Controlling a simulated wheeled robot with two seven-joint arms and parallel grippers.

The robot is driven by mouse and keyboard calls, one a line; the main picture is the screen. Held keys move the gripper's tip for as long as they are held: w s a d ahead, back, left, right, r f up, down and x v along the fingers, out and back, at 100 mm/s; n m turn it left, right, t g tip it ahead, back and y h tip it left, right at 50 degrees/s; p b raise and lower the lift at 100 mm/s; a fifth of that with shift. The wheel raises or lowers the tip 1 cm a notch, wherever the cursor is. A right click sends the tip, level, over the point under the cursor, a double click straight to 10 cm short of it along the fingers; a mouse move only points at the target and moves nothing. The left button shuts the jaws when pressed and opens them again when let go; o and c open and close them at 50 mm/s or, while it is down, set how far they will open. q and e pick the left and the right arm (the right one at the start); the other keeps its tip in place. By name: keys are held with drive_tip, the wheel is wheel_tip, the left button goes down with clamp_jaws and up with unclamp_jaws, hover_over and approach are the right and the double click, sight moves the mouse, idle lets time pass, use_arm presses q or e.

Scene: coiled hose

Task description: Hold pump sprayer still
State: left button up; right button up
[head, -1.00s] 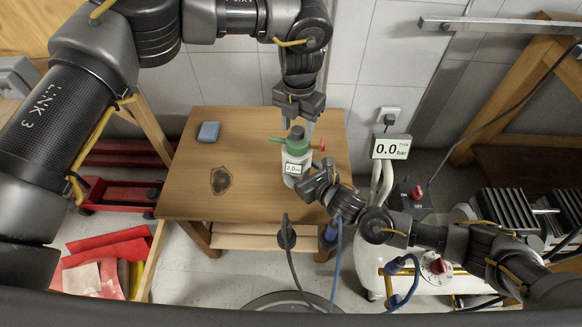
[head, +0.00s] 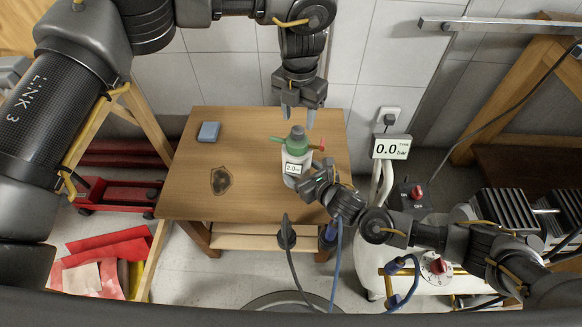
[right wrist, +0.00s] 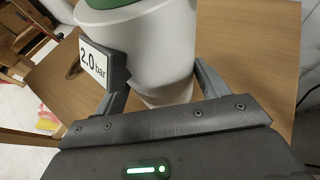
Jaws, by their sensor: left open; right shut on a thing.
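The pump sprayer (head: 297,158) stands upright on the wooden table, with a white body, a green top, a green nozzle to the left and a red part to the right. Its small display (right wrist: 95,64) reads 2.0 bar in the right wrist view. My right gripper (head: 306,183) is shut on the sprayer's lower white body (right wrist: 163,50), one finger on each side. The sprayer's base is partly hidden by my right gripper.
The wooden table (head: 185,190) holds a blue sponge-like block (head: 208,132) and a dark shield-shaped mark (head: 221,180). A gauge display (head: 391,147) reading 0.0 bar stands right of the table. Red cloths (head: 110,250) lie on the floor at left. The table's left half is mostly clear.

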use_arm(q)
drive_tip(key=shift+r, duration=1.75)
use_arm(e)
drive_tip(key=o, duration=1.4)
drive_tip(key=shift+o, duration=0.2)
drive_tip(key=shift+f, duration=0.1)
use_arm(q)
drive_tip(key=shift+r+p, duration=0.65)
use_arm(e)
drive_tip(key=v, duration=0.9)
